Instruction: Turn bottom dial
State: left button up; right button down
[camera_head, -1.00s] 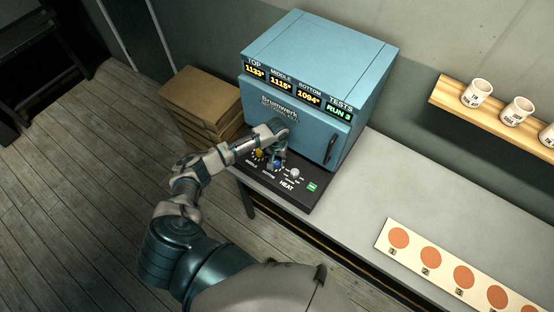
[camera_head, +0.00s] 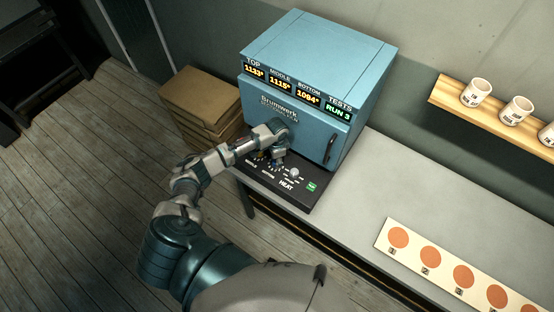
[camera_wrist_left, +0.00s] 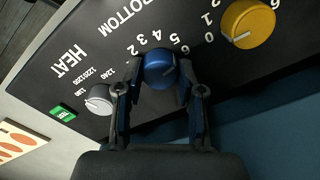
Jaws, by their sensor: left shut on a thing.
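The bottom dial (camera_wrist_left: 160,70) is a blue knob on the black control panel, under the word BOTTOM and a ring of numbers. My left gripper (camera_wrist_left: 160,85) is shut on it, with one finger on each side of the knob. In the head view my left gripper (camera_head: 277,158) reaches down to the panel (camera_head: 318,192) at the foot of the blue kiln (camera_head: 318,55), and the dial is mostly hidden there. A yellow dial (camera_wrist_left: 248,24) sits beside it in the wrist view. My right gripper is not in view.
A grey heat knob (camera_wrist_left: 99,100) and a green test button (camera_wrist_left: 63,114) lie on the other side of the dial. Brown boxes (camera_head: 200,97) are stacked left of the kiln. Cups (camera_head: 476,92) stand on a shelf; a numbered strip (camera_head: 445,270) lies on the bench (camera_head: 420,190).

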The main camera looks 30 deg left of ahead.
pick_arm(q)
jog(key=shift+a+m, duration=0.1)
jog(key=shift+m, duration=1)
jog(key=shift+r, duration=0.1)
jog(key=o, duration=1.1)
jog(key=shift+o, duration=0.2)
notch_tip(320, 180, up, 12)
jog(key=shift+a, duration=0.1)
